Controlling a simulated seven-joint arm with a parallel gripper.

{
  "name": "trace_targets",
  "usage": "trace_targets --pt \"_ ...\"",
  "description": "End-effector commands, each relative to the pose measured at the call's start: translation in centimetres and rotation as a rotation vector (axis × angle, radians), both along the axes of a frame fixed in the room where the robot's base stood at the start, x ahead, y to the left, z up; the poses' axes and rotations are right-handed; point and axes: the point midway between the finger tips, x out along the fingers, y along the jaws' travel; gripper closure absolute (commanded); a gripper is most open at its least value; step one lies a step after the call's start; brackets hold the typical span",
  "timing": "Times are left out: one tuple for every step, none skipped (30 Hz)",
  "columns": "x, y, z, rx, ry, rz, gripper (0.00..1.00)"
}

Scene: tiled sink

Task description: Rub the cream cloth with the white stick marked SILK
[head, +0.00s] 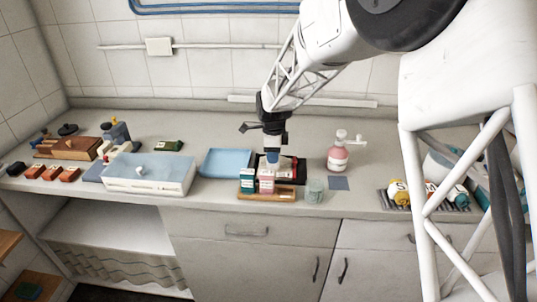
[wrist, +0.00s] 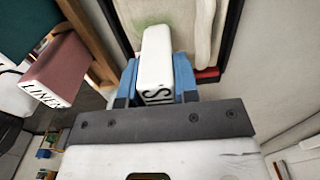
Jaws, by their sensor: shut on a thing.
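My gripper (head: 272,155) points down over a dark-framed, red-edged tray (head: 291,169) at the middle of the counter. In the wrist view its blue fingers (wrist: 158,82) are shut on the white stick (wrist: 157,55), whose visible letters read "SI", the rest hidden. The cream cloth (wrist: 204,25) lies in the dark frame beyond the stick. A faint green smear (wrist: 150,21) shows on the cloth by the stick's far end. I cannot tell if the stick touches the cloth.
A wooden rack (head: 266,196) in front holds a teal block (head: 247,181) and a pink block (head: 266,183); the pink one's side reads like LINEN in the wrist view (wrist: 60,72). A glass jar (head: 315,190) and pink pump bottle (head: 338,158) stand right, a blue tray (head: 224,161) left.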

Motion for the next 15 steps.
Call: trace_targets --pt "0.02 -0.39 0.01 0.0 0.0 -0.001 0.95" --pt "0.02 -0.57 0.01 0.0 0.0 -0.001 0.95" --pt "0.01 -0.78 0.0 0.0 0.0 0.0 0.95" --pt "0.0 -0.9 -0.01 0.0 0.0 0.0 0.95" --pt "0.0 -1.02 -0.01 0.0 0.0 0.0 0.95" --pt "-0.01 -1.13 -0.02 0.0 0.0 0.0 0.95" --pt "-0.01 -1.19 -0.03 0.0 0.0 0.0 0.95" --pt "-0.02 -1.24 -0.04 0.0 0.0 0.0 0.95" --pt "-0.02 -1.27 -0.04 0.0 0.0 0.0 0.95" --pt "-0.02 -1.29 -0.04 0.0 0.0 0.0 0.95" --pt "-0.02 -1.29 -0.05 0.0 0.0 0.0 0.95" --pt "-0.03 -1.29 -0.06 0.0 0.0 0.001 0.95" --pt "-0.03 -1.28 -0.06 0.0 0.0 0.001 0.95" --pt "-0.03 -1.28 -0.07 0.0 0.0 0.001 0.95" --pt "-0.03 -1.28 -0.07 0.0 0.0 0.0 0.95"
